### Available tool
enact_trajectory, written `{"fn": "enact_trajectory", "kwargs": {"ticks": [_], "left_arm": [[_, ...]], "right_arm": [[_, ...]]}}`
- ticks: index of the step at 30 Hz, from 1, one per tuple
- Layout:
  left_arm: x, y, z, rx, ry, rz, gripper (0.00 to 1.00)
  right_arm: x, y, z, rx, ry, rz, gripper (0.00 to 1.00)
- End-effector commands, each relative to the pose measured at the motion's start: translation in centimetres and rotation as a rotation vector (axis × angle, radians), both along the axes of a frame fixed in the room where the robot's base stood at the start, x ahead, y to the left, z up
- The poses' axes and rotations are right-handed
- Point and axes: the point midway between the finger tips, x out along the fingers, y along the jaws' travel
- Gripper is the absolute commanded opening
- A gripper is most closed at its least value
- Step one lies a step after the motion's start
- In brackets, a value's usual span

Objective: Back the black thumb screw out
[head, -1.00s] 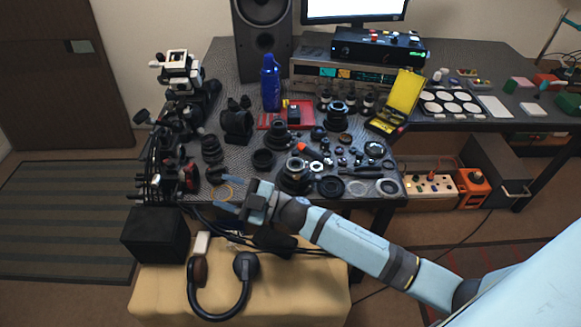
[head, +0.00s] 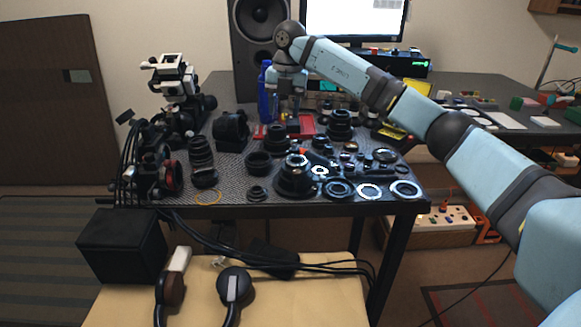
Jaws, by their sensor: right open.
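My right gripper (head: 287,108) points down over the back middle of the table, above the red tray (head: 308,126). It is open, and I see nothing held between its fingers. A black lens part (head: 277,138) stands just in front of it, and a larger black ring-shaped lens part (head: 295,180) sits nearer the front edge. I cannot pick out the black thumb screw among the many small dark parts; it is too small to tell or is hidden. My left gripper is not in view.
The textured table (head: 232,180) is crowded with lens barrels and rings. A blue bottle (head: 264,95) stands close to the left of my right gripper. A speaker (head: 258,45) and a monitor (head: 352,20) are behind. Headphones (head: 234,285) lie on the tan bench in front.

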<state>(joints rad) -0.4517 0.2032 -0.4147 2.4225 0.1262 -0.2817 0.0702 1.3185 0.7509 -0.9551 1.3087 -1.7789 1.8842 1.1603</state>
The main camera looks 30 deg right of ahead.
Motion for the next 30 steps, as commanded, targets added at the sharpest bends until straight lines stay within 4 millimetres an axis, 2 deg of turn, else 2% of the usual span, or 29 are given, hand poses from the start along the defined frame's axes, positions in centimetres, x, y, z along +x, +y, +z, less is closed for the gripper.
{"fn": "enact_trajectory", "kwargs": {"ticks": [1, 3, 5, 8, 11, 24, 30], "left_arm": [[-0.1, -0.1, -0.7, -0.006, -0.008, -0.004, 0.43], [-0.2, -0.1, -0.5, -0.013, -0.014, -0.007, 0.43], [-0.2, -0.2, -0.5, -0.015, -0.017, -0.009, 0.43], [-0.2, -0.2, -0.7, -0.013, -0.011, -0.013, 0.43], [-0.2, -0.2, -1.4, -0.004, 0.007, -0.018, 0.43], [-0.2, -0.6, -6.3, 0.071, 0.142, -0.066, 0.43], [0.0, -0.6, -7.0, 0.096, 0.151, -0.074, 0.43]], "right_arm": [[0.0, -1.5, 0.4, -0.043, 0.000, -0.040, 0.51], [-0.2, -2.8, 1.3, -0.086, 0.006, -0.079, 0.51], [-0.3, -3.4, 1.7, -0.105, 0.009, -0.098, 0.51], [-0.3, -3.7, 1.3, -0.115, 0.012, -0.107, 0.51], [-0.4, -3.7, -0.2, -0.113, 0.014, -0.106, 0.51], [-0.4, -3.6, -9.2, -0.110, 0.013, -0.102, 0.51], [-0.4, -3.5, -11.3, -0.110, 0.011, -0.102, 0.51]]}}
